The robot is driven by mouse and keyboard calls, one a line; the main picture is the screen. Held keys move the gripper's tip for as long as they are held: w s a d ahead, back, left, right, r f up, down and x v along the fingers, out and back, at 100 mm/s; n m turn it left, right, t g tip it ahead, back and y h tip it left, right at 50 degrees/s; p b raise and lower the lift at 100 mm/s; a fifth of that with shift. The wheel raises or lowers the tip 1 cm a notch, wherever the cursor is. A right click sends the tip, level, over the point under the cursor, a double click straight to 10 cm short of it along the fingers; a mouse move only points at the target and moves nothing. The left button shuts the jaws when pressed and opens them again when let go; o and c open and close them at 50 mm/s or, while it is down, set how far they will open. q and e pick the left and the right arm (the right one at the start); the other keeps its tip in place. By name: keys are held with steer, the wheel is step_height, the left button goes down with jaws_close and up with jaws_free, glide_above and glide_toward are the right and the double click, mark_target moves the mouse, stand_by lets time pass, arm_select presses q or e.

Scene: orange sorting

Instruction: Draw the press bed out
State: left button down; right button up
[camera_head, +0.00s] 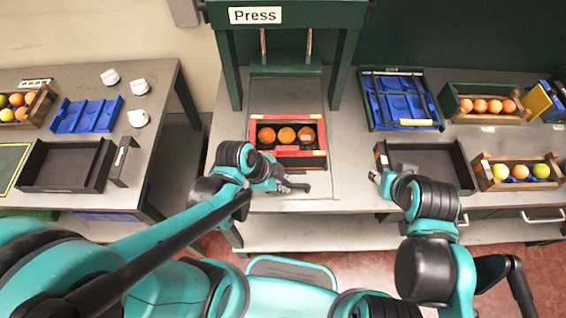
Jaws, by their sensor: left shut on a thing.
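The press bed (323,181) is a flat grey plate reaching forward from under the green press (292,72), which carries a "Press" sign. A red-and-black crate (287,119) with three oranges (286,135) sits on the bed, in front of the press posts. My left gripper (294,187) is at the front of the bed, before the crate, and is shut on the bed; its fingers hide the exact spot it grips. My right gripper (377,174) is apart from the bed, to its right, near a black tray; its fingers are too small to read.
The black tray (436,150) is on the right, with a blue divided tray (400,100) behind it. Wooden crates of fruit (487,104) (520,171) stand farther right. The left table holds another black tray (65,165), a blue rack (87,115) and white knobs (138,118).

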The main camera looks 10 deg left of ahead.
arm_select(q)
steer(key=shift+s+d, duration=0.2)
steer(key=shift+s, duration=0.95)
steer(key=c, duration=1.5)
jaws_free()
steer(key=shift+c, duration=0.2)
steer(key=shift+s, duration=0.1)
steer(key=shift+r, duration=0.15)
steer(key=v, duration=1.1)
steer(key=shift+r, duration=0.3)
steer(key=shift+s+a, duration=0.15)
